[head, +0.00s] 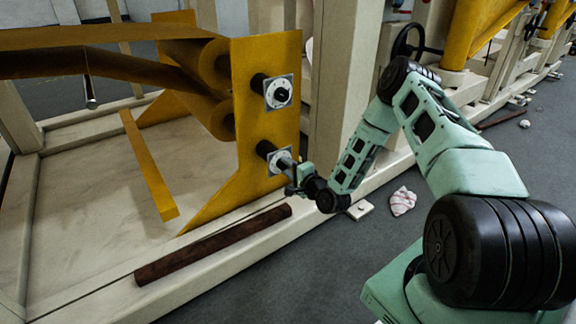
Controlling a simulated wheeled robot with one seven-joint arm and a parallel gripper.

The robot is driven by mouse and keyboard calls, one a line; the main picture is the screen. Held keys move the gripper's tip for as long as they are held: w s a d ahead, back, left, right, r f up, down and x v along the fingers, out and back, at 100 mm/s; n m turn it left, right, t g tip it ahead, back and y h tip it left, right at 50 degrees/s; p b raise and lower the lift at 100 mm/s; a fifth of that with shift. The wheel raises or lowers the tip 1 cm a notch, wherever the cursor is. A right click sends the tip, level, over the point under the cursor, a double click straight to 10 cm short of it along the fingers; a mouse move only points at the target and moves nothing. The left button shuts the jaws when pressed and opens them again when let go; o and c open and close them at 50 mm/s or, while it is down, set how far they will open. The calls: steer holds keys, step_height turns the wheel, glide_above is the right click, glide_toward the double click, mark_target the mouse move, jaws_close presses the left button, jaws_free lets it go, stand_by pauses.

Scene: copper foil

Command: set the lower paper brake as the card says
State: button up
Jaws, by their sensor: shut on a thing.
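The lower paper brake is a black knob on a pale square dial plate (278,161), set on the yellow side plate (268,118) of the machine. My gripper (294,168) is at this lower knob and shut on it; the fingers and wrist hide most of the knob, so its setting cannot be read. The upper brake knob (281,94) sits above on a similar pale dial plate, clear of my arm, with small marks around it too fine to read. I cannot make out a card with settings in this view.
A crumpled pale cloth (402,201) and a small light block (360,209) lie near the beam. A pale upright post (343,80) stands close behind my arm.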

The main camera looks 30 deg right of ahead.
steer(key=shift+s+a+f+m, duration=0.1)
steer(key=shift+a+m, duration=0.05)
steer(key=shift+m, duration=0.15)
stand_by(0.4)
steer(key=o, duration=1)
steer(key=shift+s+p, duration=0.35)
steer(key=s+p, duration=0.1)
steer(key=s, duration=0.4)
steer(key=s+r+p, duration=0.1)
steer(key=s+p, duration=0.1)
steer(key=s, duration=0.4)
steer(key=s+d+p, duration=0.1)
steer(key=s+p, duration=0.1)
steer(key=s, duration=0.3)
steer(key=shift+s+d+r, duration=0.1)
steer(key=shift+s+r, duration=0.05)
steer(key=shift+s, duration=0.15)
steer(key=shift+w, duration=0.1)
